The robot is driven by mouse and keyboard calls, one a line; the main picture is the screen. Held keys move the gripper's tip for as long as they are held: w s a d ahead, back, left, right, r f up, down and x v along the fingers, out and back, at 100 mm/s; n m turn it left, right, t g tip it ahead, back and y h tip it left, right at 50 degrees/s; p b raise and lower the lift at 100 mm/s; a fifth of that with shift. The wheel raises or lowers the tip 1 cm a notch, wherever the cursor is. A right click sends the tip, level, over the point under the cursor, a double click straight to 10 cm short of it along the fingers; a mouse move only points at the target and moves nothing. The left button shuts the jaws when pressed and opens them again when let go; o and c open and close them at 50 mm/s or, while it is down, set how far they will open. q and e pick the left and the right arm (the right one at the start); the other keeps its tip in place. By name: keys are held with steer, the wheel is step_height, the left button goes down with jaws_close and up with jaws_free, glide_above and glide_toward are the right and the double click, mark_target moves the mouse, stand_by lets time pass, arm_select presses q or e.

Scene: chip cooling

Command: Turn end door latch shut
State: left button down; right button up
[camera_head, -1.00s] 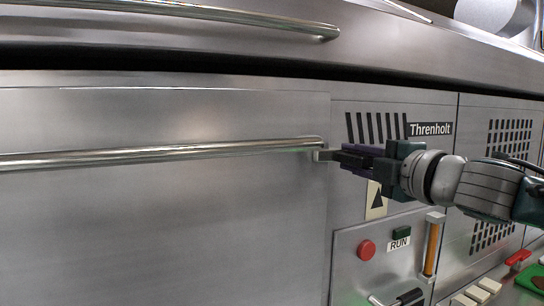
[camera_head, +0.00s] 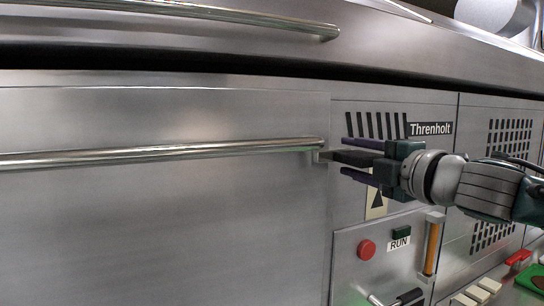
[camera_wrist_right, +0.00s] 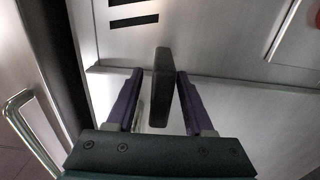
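The end door (camera_head: 200,220) is a large steel panel with a long bar handle (camera_head: 150,154); it looks flush with the cabinet front. Its dark latch lever (camera_head: 350,158) lies roughly horizontal across the seam at the door's right edge. My right gripper (camera_head: 343,157) is open, with one purple finger above the lever and one below. In the right wrist view the lever (camera_wrist_right: 161,88) stands between the spread fingers of the gripper (camera_wrist_right: 160,72), with gaps on both sides. The lever's far end is partly hidden by the gripper in the head view. My left gripper is not in view.
An upper bar handle (camera_head: 240,17) runs above the door. Vent slots and the Threnholt label (camera_head: 431,129) sit close to the gripper.

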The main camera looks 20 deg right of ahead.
steer(key=shift+s+d+f, duration=0.1)
steer(key=shift+s+f, duration=0.05)
steer(key=shift+s, duration=0.45)
steer(key=s+b, duration=0.3)
steer(key=s, duration=0.5)
steer(key=shift+s+d, duration=0.3)
steer(key=shift+s, duration=0.1)
